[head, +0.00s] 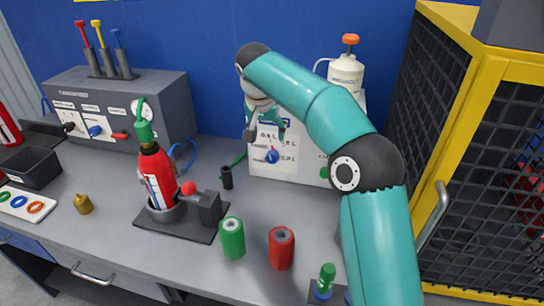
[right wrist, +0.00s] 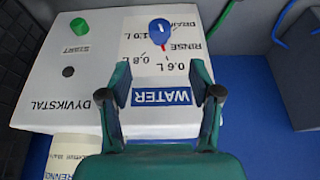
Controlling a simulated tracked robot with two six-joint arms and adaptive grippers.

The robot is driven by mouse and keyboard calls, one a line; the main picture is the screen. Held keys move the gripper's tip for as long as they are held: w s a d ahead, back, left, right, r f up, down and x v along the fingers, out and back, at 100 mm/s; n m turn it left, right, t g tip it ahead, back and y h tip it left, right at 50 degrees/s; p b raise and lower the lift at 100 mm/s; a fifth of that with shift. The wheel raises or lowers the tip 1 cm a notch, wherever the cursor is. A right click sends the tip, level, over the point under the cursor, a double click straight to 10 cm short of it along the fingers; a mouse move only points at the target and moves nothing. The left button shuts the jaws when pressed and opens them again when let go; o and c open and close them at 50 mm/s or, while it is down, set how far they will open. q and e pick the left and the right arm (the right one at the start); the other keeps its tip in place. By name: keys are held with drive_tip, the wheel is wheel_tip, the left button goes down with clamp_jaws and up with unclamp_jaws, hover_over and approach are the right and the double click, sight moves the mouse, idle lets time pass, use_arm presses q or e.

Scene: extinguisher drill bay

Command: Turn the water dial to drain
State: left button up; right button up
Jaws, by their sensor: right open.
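The water dial is a blue knob (head: 272,156) on the front of a white box (head: 295,160) at the back of the bench. In the right wrist view the dial (right wrist: 160,30) shows a white line and a red mark at its lower end, on the side of the 0.6 L and 0.8 L labels. The DRAIN label (right wrist: 172,22) is on the opposite side, at the top. My right gripper (head: 265,130) is open and empty, just above the dial in the head view. In the wrist view its fingertips (right wrist: 159,70) are apart from the dial. My left gripper is out of view.
A green START button (right wrist: 68,71) is on the same panel. A white bottle with an orange cap (head: 347,70) stands on the box. A red extinguisher (head: 158,177), a green can (head: 232,238) and a red can (head: 281,247) stand in front. A yellow-framed cage (head: 470,130) bounds the right.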

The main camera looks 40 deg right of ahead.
sight(268, 154)
drive_tip(key=x, duration=1.2)
drive_tip(key=shift+f, duration=0.1)
drive_tip(key=c, duration=1.1)
drive_tip(key=shift+p, duration=1)
drive_tip(key=shift+c, duration=0.2)
drive_tip(key=g+h+p, duration=0.1)
drive_tip(key=p, duration=0.1)
drive_tip(key=g+h+p, duration=0.1)
drive_tip(key=p, duration=0.1)
drive_tip(key=n+g+h+p, duration=0.1)
drive_tip(key=p, duration=0.2)
drive_tip(key=shift+w+a+r, duration=0.25)
drive_tip(key=shift+w+f+n+g+h+p, duration=0.1)
drive_tip(key=shift+f+n+g+h+p, duration=0.2)
drive_tip(key=shift+g+h+p, duration=0.55)
drive_tip(key=o, duration=1.1)
